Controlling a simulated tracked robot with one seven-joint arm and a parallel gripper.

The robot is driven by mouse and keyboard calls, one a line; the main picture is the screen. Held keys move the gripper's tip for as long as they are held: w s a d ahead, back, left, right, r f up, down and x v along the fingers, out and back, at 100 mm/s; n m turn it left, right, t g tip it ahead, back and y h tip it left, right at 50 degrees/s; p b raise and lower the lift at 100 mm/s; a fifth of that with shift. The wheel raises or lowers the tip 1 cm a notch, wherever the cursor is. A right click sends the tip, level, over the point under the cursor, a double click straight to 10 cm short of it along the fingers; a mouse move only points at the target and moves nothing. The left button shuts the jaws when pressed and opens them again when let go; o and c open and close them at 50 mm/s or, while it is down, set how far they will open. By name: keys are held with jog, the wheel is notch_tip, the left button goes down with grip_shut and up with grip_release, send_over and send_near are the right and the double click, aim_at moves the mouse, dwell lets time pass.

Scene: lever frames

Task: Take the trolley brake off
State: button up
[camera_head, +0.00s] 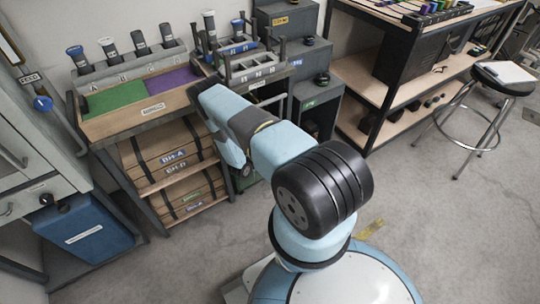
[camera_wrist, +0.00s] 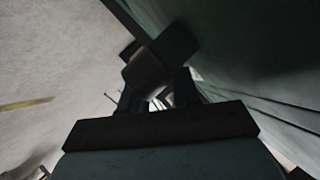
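The trolley is likely the wood-shelved rack (camera_head: 147,118) at the left in the head view, with labelled brown cases on its shelves. I cannot make out its brake there. My arm reaches over toward the floor at the rack's right side, and its links hide my gripper in that view. In the wrist view my gripper (camera_wrist: 158,98) shows as two dark fingers with a light gap between them. A dark block-shaped part (camera_wrist: 162,58) lies at or just beyond the fingertips. It is too dark to tell whether they touch it or what it is.
A grey drawer unit (camera_head: 318,90) stands right of the rack. A dark green panel (camera_wrist: 265,60) runs close along the right in the wrist view. A blue bin (camera_head: 85,228) is at the left. A stool (camera_head: 503,78) is at the right. The floor (camera_head: 420,210) between is clear.

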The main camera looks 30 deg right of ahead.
jog(key=shift+w+a+r, duration=0.1)
jog(key=shift+w+a, duration=0.05)
jog(key=shift+w, duration=0.1)
jog(key=v, duration=1.3)
jog(key=shift+s+a, duration=0.2)
jog(key=shift+s, duration=0.25)
